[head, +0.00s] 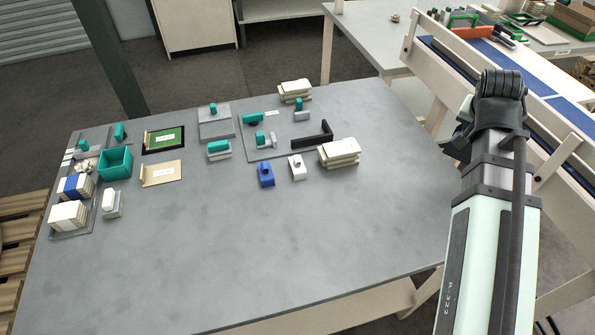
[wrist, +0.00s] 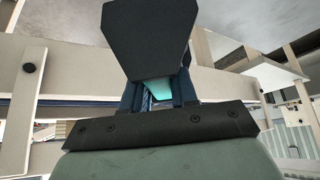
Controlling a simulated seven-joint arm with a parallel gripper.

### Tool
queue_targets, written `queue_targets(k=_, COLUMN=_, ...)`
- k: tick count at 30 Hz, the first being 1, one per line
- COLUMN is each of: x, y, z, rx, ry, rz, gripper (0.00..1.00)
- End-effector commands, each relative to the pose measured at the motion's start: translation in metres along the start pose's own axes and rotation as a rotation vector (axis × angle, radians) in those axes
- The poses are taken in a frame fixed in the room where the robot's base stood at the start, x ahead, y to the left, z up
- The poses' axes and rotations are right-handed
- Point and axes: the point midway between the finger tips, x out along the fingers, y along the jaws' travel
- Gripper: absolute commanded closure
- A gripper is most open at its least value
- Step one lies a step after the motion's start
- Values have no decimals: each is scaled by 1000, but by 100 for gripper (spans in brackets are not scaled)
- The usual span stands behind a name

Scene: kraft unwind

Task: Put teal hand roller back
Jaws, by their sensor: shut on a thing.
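My gripper (head: 458,130) is at the right of the head view, raised beside the pale rail of the conveyor-like bench. The arm largely hides its jaws there. In the wrist view my gripper (wrist: 158,98) is shut on a teal thing (wrist: 158,88), which shows as a small bright patch between the two fingers. I take it for the teal hand roller, but most of it is hidden by a dark block in front. A grey board (head: 287,153) on the table carries a teal-handled tool (head: 262,139) and a black angle piece (head: 314,137).
The grey table (head: 260,240) has a wide clear front area. A teal bin (head: 115,164), cream stacks (head: 339,152), a blue block (head: 266,175) and a white block (head: 297,168) stand on it. The bench rail (head: 425,75) is close to my arm.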

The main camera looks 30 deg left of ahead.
Motion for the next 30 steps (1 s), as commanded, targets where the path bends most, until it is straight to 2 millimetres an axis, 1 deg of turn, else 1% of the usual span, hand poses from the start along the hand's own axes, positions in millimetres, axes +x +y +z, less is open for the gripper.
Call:
queue_targets(k=1, x=-2, y=-16, z=4, rx=-22, ry=1, rz=-14, gripper=100)
queue_targets(k=3, x=-5, y=-35, z=10, rx=-49, ry=1, rz=-32, gripper=100)
queue_targets(k=12, x=-21, y=-114, z=41, rx=-165, ry=1, rz=-106, gripper=100)
queue_targets(k=20, x=-39, y=-180, z=74, rx=-264, ry=1, rz=-170, gripper=100)
queue_targets(k=30, x=-69, y=-259, z=125, rx=-394, ry=2, rz=-255, gripper=100)
